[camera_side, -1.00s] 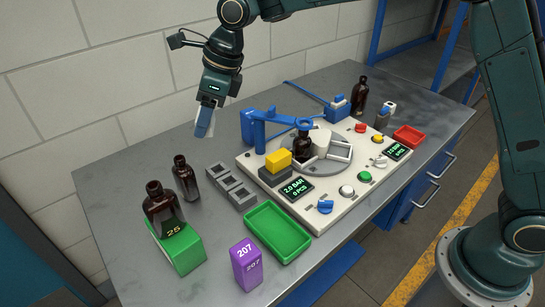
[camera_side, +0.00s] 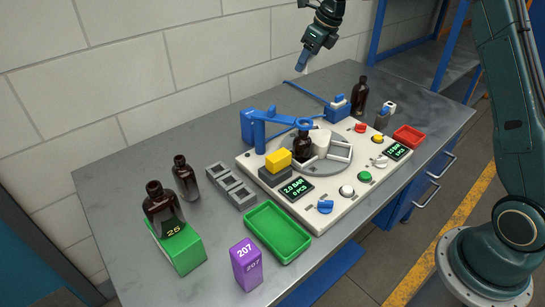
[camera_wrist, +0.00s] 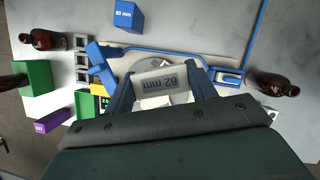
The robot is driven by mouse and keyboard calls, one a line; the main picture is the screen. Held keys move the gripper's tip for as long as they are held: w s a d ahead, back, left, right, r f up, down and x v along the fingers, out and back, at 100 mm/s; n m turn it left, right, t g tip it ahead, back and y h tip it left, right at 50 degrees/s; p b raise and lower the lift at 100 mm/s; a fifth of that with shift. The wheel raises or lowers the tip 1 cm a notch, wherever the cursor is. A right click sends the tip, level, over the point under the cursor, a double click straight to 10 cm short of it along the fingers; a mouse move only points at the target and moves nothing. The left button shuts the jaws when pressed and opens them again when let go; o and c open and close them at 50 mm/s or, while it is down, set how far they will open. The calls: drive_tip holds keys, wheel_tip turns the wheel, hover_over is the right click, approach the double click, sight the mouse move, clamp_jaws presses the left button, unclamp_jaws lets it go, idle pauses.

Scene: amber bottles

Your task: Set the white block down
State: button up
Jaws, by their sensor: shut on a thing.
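The white block (camera_wrist: 158,86), marked "62 mm", is between the two blue fingers of my gripper (camera_wrist: 162,92) in the wrist view. My gripper is shut on it. In the side view my gripper (camera_side: 302,67) hangs high at the top, above the back of the table, clear of everything on it. The white block cannot be made out there. The grey table (camera_side: 130,150) lies below. A blue block (camera_wrist: 127,15) marked "60 mm" stands at the top of the wrist view.
A white machine panel (camera_side: 318,218) with a blue swing arm (camera_side: 285,125) fills the middle. Amber bottles stand at left (camera_side: 185,178) and back right (camera_side: 360,95). A green tray (camera_side: 262,250), green block (camera_side: 185,252) and purple block (camera_side: 246,268) are in front. The back-left tabletop is clear.

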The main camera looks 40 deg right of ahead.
drive_tip(key=s+d+m+h, duration=0.1)
drive_tip(key=s+d+m, duration=0.15)
drive_tip(key=d, duration=1.05)
drive_tip(key=m+h, duration=0.2)
drive_tip(key=m, duration=0.4)
hover_over(417, 125)
drive_tip(key=s+a, duration=0.1)
drive_tip(key=f, duration=0.5)
drive_tip(key=shift+s+f, duration=0.1)
drive_tip(key=shift+s, duration=0.1)
drive_tip(key=shift+f, duration=0.1)
wheel_tip(417, 125, down, 20)
drive_tip(key=shift+r, duration=0.1)
